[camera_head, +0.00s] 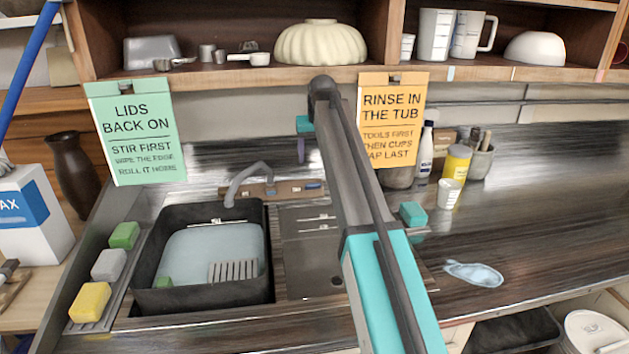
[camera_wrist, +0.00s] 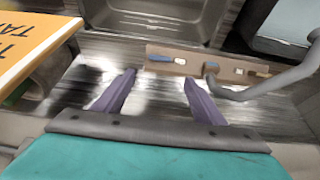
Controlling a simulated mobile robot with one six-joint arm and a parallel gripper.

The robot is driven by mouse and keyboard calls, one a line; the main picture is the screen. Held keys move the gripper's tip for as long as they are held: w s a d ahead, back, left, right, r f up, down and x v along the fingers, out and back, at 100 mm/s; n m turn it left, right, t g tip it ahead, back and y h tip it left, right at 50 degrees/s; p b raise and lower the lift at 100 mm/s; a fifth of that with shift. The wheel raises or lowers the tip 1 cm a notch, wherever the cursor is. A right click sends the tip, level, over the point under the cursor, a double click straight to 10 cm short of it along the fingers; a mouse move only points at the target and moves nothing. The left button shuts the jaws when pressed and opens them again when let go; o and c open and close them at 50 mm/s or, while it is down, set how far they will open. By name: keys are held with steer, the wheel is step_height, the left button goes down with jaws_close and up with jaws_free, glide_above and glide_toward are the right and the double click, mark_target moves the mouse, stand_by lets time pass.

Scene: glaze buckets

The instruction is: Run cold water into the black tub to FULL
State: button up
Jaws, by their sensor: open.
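The black tub (camera_head: 205,293) stands in the left sink basin. Pale liquid (camera_head: 200,246) lies inside, below a marked line (camera_head: 217,222) on its back wall; the lettering is too small to read. The grey tap (camera_head: 236,186) arches over the tub's back edge; no stream is visible. Behind the sink is a brown tap panel (camera_head: 283,189). In the wrist view this panel (camera_wrist: 205,63) carries a blue lever (camera_wrist: 159,58) and a reddish lever (camera_wrist: 262,73). My gripper (camera_wrist: 157,78) is open and empty, its purple fingers pointing towards the panel, apart from both levers.
A grate (camera_head: 234,271) and a green block (camera_head: 163,283) show in the tub. Coloured sponges (camera_head: 108,265) line its left side. An orange sign (camera_head: 391,118) hangs close to my arm; it also shows in the wrist view (camera_wrist: 32,48). The right counter is mostly clear.

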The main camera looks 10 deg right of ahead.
mark_target(313, 185)
steer(key=shift+f, duration=0.15)
steer(key=shift+p+x, duration=1.3)
steer(key=shift+x, duration=5.45)
steer(key=shift+c, duration=0.3)
steer(key=c, duration=1)
